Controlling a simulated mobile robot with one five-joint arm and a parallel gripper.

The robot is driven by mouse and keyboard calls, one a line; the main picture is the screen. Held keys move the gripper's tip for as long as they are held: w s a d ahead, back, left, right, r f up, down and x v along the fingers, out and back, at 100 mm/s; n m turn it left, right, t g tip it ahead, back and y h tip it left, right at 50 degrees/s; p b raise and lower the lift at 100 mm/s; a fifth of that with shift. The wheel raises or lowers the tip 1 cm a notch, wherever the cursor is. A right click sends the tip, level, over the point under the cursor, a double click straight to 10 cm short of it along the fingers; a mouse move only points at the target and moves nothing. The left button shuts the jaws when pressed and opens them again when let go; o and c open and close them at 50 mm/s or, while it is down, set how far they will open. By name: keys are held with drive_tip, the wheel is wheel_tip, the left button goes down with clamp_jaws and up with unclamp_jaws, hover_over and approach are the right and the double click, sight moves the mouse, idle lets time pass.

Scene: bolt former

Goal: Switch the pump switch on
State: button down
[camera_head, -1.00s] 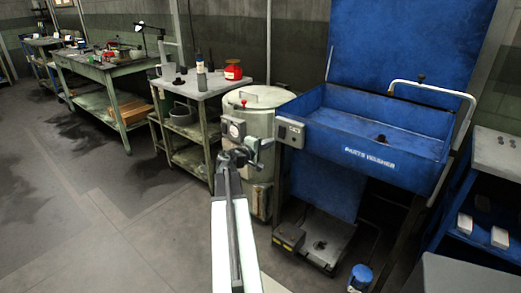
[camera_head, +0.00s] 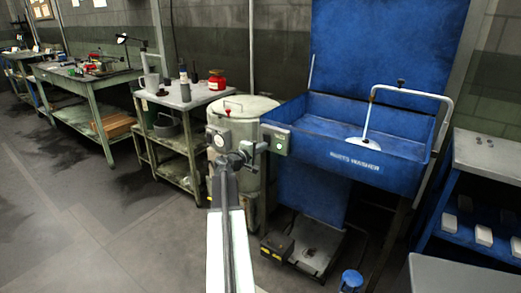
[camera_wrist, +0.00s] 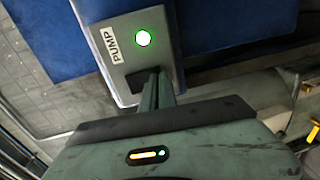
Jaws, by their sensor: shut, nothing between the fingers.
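The pump switch box (camera_head: 278,139) is a small grey-green box on the left front corner of the blue parts washer (camera_head: 318,146). The wrist view shows the box (camera_wrist: 118,48) close up, with a white PUMP label and a round light (camera_wrist: 143,38) lit green. My gripper (camera_head: 259,147) is shut and empty at the left side of the box. A white stream (camera_head: 366,124) runs from the tap into the basin.
A pale drum (camera_head: 244,108) stands just behind my arm. A work table (camera_head: 186,94) with bottles and a red can (camera_head: 217,80) is to its left. Floor at left is clear.

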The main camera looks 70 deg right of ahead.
drive_tip(key=shift+s+d, duration=0.15)
drive_tip(key=shift+d, duration=0.1)
drive_tip(key=w+a+f, duration=0.1)
drive_tip(key=w+a, duration=0.1)
drive_tip(key=a, duration=0.5)
drive_tip(key=w+a+f+b, duration=0.1)
drive_tip(key=a, duration=0.6)
drive_tip(key=shift+w+b, duration=0.3)
drive_tip(key=shift+w, duration=0.1)
